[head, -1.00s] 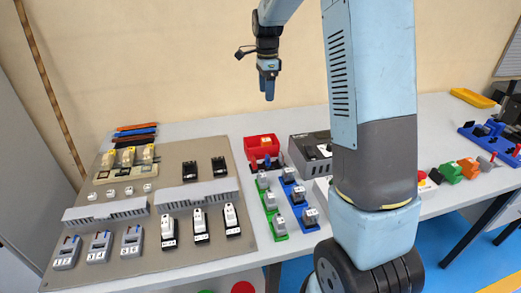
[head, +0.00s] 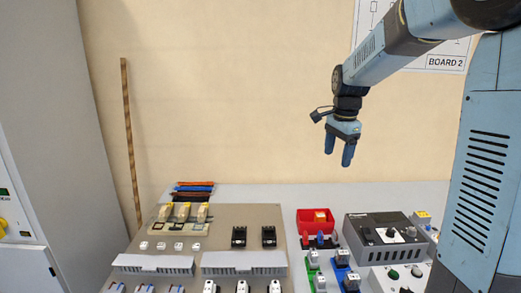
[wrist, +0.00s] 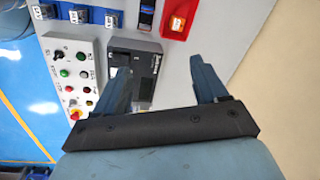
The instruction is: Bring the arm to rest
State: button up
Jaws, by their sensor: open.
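My gripper (head: 339,158) is raised above the table in the head view, in front of the bare wall, with its two blue fingers pointing down and apart. Nothing is between them. In the wrist view my gripper (wrist: 165,88) shows its two fingers spread wide, with the dark grey bender box (wrist: 141,70) beyond them on the table. The same box (head: 372,244) stands at the right of the table in the head view, below my gripper and apart from it. Part of my arm covers the right edge of the head view.
A brown panel (head: 215,222) with switches and ducts lies on the table. A red bin (head: 315,227) stands beside the box. Small blocks on green and blue bases stand in front. A grey cabinet (head: 55,110) is at left. The air around my gripper is clear.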

jog(key=s+r+n+t, duration=0.2)
jog(key=s+n, duration=1.1)
jog(key=s, duration=1.5)
jog(key=shift+r+t, duration=0.15)
jog(key=shift+t, duration=0.95)
